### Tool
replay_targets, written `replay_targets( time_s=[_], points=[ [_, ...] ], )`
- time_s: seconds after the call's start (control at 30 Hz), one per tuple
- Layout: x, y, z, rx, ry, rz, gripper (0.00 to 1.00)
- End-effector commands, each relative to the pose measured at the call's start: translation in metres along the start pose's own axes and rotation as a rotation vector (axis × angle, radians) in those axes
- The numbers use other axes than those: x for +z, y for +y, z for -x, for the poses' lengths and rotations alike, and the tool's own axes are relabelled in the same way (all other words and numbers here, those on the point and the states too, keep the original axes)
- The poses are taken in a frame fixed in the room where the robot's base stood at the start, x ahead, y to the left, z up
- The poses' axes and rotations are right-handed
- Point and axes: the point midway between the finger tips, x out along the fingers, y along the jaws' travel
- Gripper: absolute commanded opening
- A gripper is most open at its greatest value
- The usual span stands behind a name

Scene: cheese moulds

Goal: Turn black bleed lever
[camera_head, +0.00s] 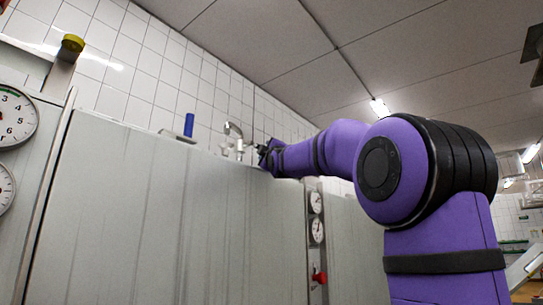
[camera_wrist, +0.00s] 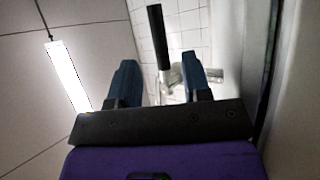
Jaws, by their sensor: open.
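The black bleed lever (camera_wrist: 158,35) shows in the wrist view as a straight black bar, with silvery metal fittings (camera_wrist: 174,76) at its lower end. My gripper (camera_wrist: 159,64) has its two dark blue fingers apart, with the lever showing in the gap between them. Neither finger visibly touches it, and I cannot tell how far beyond the fingertips it is. In the head view my gripper (camera_head: 265,155) is at the top edge of the grey cabinet, just right of a curved metal pipe (camera_head: 233,133). I cannot make out the black lever there.
The tall grey cabinet (camera_head: 170,215) stands before a white tiled wall. A blue cylinder (camera_head: 188,125) is on top. A red handle (camera_head: 319,276) sits below two gauges (camera_head: 316,230) on a panel. A yellow-topped part (camera_head: 71,45) and larger dials (camera_head: 14,118) are at left.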

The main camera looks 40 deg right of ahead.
Motion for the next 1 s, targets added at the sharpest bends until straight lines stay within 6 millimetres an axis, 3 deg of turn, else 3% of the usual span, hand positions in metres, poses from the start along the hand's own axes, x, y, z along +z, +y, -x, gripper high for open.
replay_targets(
  time_s=[0.1, 0.33, 1.0],
  points=[
    [0.0, 0.0, 0.02, -0.001, 0.0, -0.002, 0.44],
    [0.0, 0.0, 0.044, -0.001, 0.0, 0.0, 0.44],
    [0.0, 0.0, 0.049, 0.0, 0.0, -0.001, 0.44]
  ],
)
